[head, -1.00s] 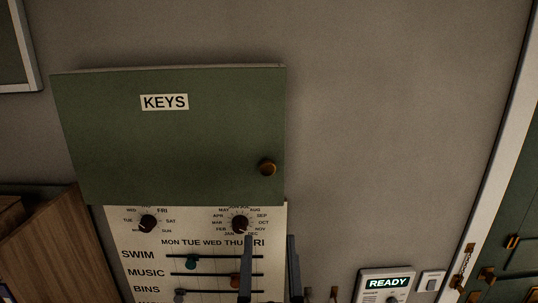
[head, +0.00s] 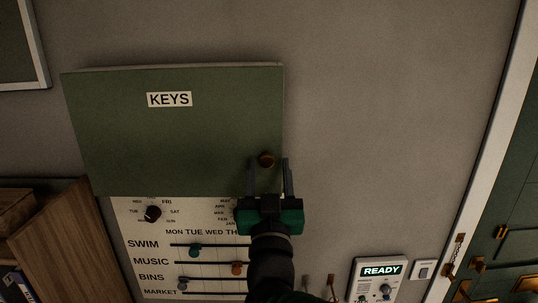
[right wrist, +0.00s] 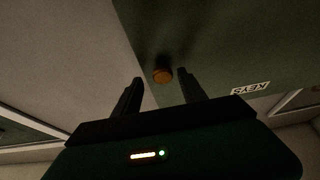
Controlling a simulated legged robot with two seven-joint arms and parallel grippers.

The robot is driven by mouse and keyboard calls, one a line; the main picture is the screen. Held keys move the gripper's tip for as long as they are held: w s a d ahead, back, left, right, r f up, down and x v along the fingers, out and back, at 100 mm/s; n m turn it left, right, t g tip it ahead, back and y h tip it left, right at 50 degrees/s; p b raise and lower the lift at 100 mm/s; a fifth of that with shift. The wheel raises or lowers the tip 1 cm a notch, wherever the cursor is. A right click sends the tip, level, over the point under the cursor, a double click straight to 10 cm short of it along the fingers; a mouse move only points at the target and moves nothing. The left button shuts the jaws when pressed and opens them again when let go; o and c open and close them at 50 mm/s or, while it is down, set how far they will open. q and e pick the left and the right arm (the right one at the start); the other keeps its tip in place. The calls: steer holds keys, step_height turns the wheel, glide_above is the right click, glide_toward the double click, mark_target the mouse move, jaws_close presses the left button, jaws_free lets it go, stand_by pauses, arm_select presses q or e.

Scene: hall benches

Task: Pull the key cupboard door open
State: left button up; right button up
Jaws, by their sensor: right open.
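The green key cupboard (head: 180,135) with its KEYS label is on the wall in the head view, its door shut. Its round brass-brown knob (head: 266,160) is near the lower right corner of the door. My right gripper (head: 269,165) is open, with its two fingertips at about the knob's height, one to either side in the picture. In the right wrist view the knob (right wrist: 162,75) shows between and just beyond the open fingertips (right wrist: 160,76). I cannot tell whether the fingers touch it. My left gripper is not in view.
Below the cupboard is a white panel (head: 140,237) with dials and coloured sliders, partly behind my right arm. A wooden shelf unit (head: 65,245) stands at lower left. A READY box (head: 378,283) and a switch (head: 424,269) are at lower right. The wall right of the cupboard is bare.

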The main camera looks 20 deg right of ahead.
steer(key=shift+w+r, duration=0.25)
steer(key=shift+w, duration=0.25)
steer(key=shift+w+a+f, duration=0.1)
steer(key=shift+w+a, duration=0.2)
steer(key=shift+w, duration=0.15)
steer(key=shift+s+d, duration=0.2)
steer(key=shift+d, duration=0.1)
steer(key=c, duration=0.8)
jaws_close()
